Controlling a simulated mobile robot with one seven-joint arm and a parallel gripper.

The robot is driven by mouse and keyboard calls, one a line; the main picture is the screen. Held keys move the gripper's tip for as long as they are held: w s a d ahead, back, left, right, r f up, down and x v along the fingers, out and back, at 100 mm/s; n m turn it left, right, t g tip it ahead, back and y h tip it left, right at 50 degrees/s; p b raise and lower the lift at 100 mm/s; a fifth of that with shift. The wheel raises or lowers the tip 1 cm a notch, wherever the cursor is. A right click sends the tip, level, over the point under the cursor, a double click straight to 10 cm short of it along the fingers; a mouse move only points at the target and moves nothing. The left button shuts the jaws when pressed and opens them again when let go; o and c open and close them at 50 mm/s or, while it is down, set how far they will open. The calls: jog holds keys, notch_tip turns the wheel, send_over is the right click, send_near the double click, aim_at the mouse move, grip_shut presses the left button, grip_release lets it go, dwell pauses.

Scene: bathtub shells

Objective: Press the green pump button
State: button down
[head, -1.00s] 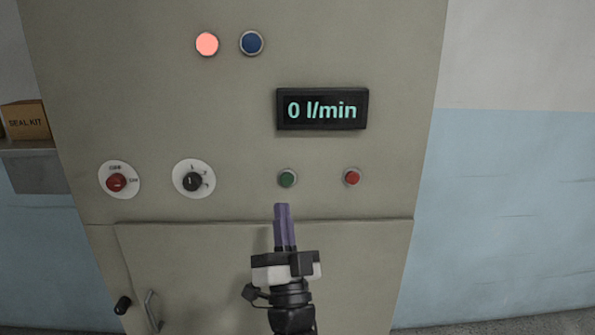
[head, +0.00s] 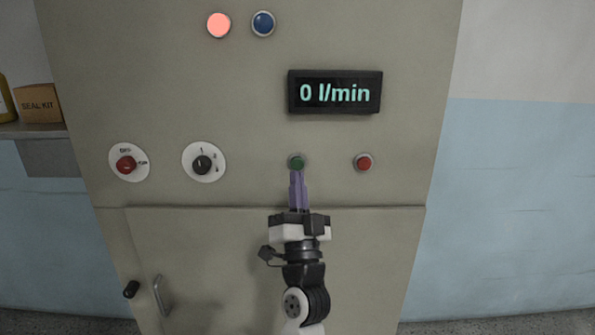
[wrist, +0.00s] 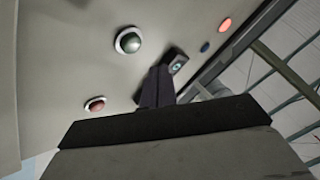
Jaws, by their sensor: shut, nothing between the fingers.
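The green pump button (head: 296,161) is a small round button in a pale ring on the beige cabinet front. It also shows in the wrist view (wrist: 129,41). My gripper (head: 297,174) is shut and empty. Its purple fingers point up and their tips appear just below the green button in the head view. In the wrist view the fingers (wrist: 158,84) stand apart from the button in the picture. I cannot tell whether they touch the panel. The display (head: 335,92) above reads 0 l/min.
A red button (head: 364,162) sits right of the green one. A black selector knob (head: 202,165) and a red rotary switch (head: 126,165) are to the left. A lit red lamp (head: 219,25) and a blue button (head: 263,23) are above. A lower door has a handle (head: 160,296).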

jog(key=shift+w+b, duration=0.6)
jog(key=shift+w, duration=0.8)
dwell(1.0)
jog(key=shift+w+b, duration=0.3)
jog(key=shift+w, duration=0.1)
jog(key=shift+w+b, duration=0.3)
jog(key=shift+w, duration=0.1)
dwell(0.6)
jog(key=shift+s, duration=0.1)
jog(key=shift+s+p, duration=0.35)
jog(key=shift+s, duration=0.35)
jog(key=shift+s+p, duration=0.95)
jog(key=shift+s, duration=1.6)
